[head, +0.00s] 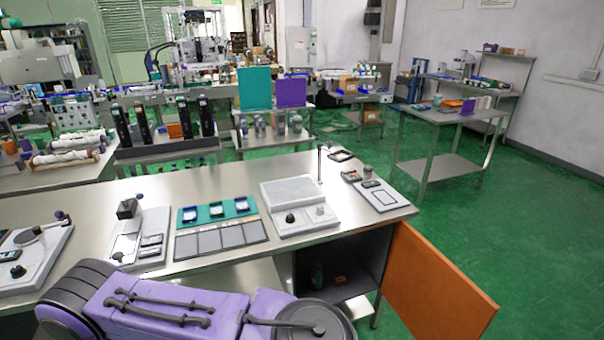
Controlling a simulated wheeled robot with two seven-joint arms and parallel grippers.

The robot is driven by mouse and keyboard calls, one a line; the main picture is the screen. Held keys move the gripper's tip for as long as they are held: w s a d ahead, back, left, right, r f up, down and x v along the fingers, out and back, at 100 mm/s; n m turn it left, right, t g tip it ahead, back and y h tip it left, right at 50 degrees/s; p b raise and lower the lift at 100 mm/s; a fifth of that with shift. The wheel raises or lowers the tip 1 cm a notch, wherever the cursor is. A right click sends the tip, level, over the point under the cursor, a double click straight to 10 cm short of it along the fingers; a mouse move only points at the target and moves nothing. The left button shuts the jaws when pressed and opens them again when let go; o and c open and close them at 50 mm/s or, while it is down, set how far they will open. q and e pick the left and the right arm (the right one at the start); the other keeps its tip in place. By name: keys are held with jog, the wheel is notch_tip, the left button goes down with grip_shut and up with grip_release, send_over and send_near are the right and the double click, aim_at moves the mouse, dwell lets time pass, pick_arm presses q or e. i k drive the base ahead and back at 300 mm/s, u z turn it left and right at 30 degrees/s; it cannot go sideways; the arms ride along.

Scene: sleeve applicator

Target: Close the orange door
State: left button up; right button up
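The orange door (437,287) is at the lower right in the head view. It stands open, swung out from the right front of the metal workbench (240,172). Its hinge side is near the bench's right leg, and its free edge points toward the lower right. The dark cabinet (341,268) under the bench is exposed, with a small green item and an orange-brown item inside. A purple arm of mine crosses the bottom left and ends in a dark round part in front of the cabinet. Neither gripper's fingers show.
On the bench are a white scale-like device (298,203), a teal and grey tray (218,229), a white fixture (139,240) and a small panel (381,195). Green floor (540,235) is clear to the right of the door. A second table (440,115) stands behind.

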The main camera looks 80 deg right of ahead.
aim_at(434, 299)
jog(key=u, duration=0.55)
jog(key=k, duration=2.8)
jog(key=z, duration=2.2)
jog(key=i, duration=1)
